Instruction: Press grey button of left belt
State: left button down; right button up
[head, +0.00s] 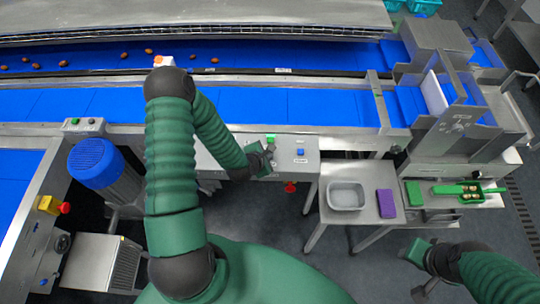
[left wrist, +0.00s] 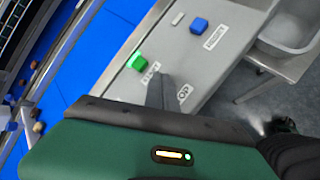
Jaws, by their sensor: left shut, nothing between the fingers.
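A control panel (head: 310,166) sits on the near side of the blue belt. It carries a green button (head: 270,138) and a blue button (head: 301,152). In the left wrist view, the green button (left wrist: 137,60), the blue button (left wrist: 199,25) and a small pale grey piece (left wrist: 177,19) show with labels. My left gripper (head: 270,153) is shut and empty over the panel's left part, its fingers near the green button; contact cannot be told. A second small panel (head: 83,126) at the far left has a green button (head: 75,121) and a greyish button (head: 91,121). My right gripper (head: 416,252) is low at right, its jaws unclear.
A red knob (head: 290,187) sits below the middle panel. A side table holds a grey tub (head: 346,196) and a purple block (head: 386,203). A blue motor (head: 96,163) and another red knob (head: 65,208) stand at left. Dates (head: 63,63) lie on the far belt.

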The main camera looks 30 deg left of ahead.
pick_arm(q)
jog(key=shift+f, duration=0.35)
jog(key=shift+r, duration=0.1)
dwell(0.4)
jog(key=shift+r+p, duration=0.5)
jog(key=shift+r, duration=0.3)
jog(key=shift+r, duration=0.1)
notch_tip(320, 180, up, 5)
jog(key=p, duration=0.4)
dwell(0.4)
